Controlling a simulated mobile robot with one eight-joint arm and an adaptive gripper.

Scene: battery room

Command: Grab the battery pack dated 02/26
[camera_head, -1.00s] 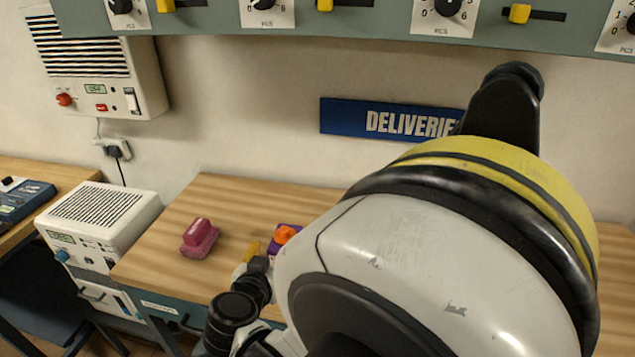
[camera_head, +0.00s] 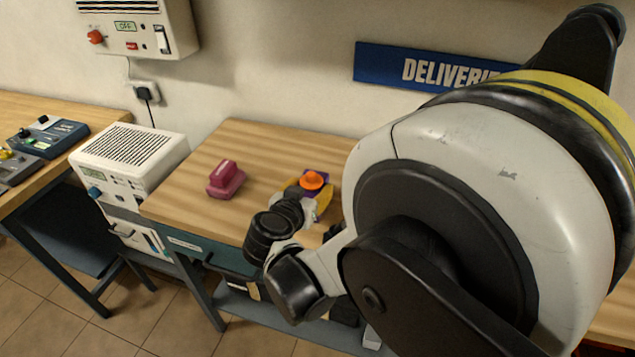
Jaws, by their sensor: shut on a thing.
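A purple block with a round orange top (camera_head: 313,181) is at the front part of the wooden delivery table (camera_head: 262,144). My gripper (camera_head: 309,193) is at this block, its yellow fingers on either side, shut on it. My wrist and arm hide much of the block's near side. I cannot tell whether the block touches the table. A pink block with a raised handle-like top (camera_head: 225,180) stands on the table to the left, apart from my gripper. No date can be read on either block, so I cannot tell which is dated 02/26.
A blue "DELIVERIES" sign (camera_head: 430,70), partly hidden by my arm, hangs on the wall. A white vented unit (camera_head: 135,150) stands left of the table. A wall box (camera_head: 140,30) hangs above it. Another bench (camera_head: 80,106) with devices is at far left. The table's back left is clear.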

